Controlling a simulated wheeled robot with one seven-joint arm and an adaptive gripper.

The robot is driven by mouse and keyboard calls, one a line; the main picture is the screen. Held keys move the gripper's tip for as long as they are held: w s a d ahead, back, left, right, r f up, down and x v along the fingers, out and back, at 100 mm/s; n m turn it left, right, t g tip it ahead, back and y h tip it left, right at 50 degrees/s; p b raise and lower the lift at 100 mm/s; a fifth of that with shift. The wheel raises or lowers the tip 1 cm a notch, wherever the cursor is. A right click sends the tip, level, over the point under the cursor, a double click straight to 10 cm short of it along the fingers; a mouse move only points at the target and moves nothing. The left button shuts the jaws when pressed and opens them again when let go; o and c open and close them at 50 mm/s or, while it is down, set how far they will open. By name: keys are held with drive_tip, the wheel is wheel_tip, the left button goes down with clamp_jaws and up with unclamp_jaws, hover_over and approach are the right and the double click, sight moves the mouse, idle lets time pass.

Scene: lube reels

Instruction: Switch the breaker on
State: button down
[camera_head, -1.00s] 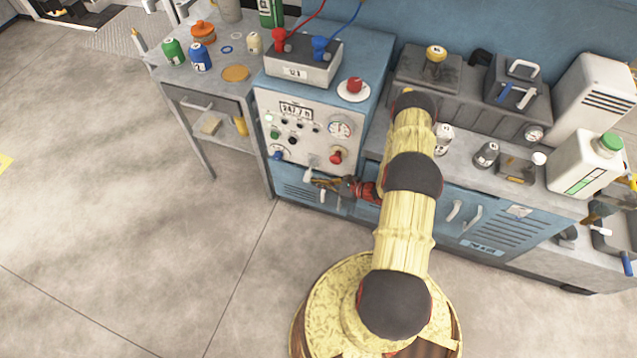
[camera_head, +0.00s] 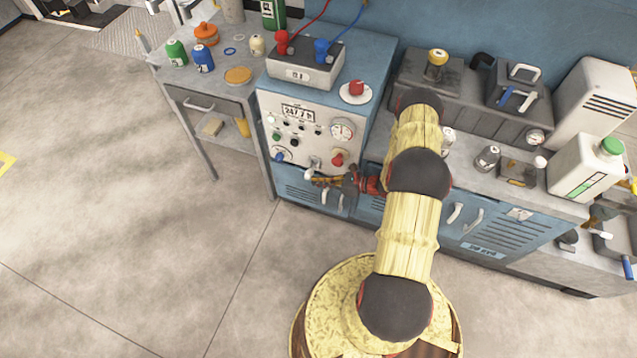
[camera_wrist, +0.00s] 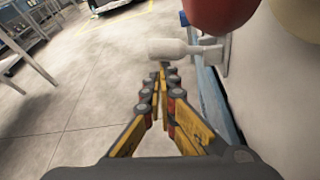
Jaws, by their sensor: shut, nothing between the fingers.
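My gripper (camera_head: 317,181) is shut and empty close to the lever. In the wrist view its fingertips (camera_wrist: 163,70) are just below the lever; contact is unclear.
In the wrist view a large red knob (camera_wrist: 220,12) hangs close above right, beside the panel wall. A side table (camera_head: 215,85) with jars stands left of the cabinet. A workbench (camera_head: 470,185) lies to the right. The floor in front is clear.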

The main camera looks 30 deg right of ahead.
drive_tip(key=shift+r, duration=0.1)
drive_tip(key=shift+r+p, duration=0.45)
drive_tip(key=shift+r, duration=0.3)
drive_tip(key=s+d, duration=0.7)
drive_tip(key=s, duration=0.2)
drive_tip(key=shift+d, duration=0.15)
drive_tip(key=shift+s+f, duration=0.1)
drive_tip(key=shift+f, duration=0.05)
idle(0.5)
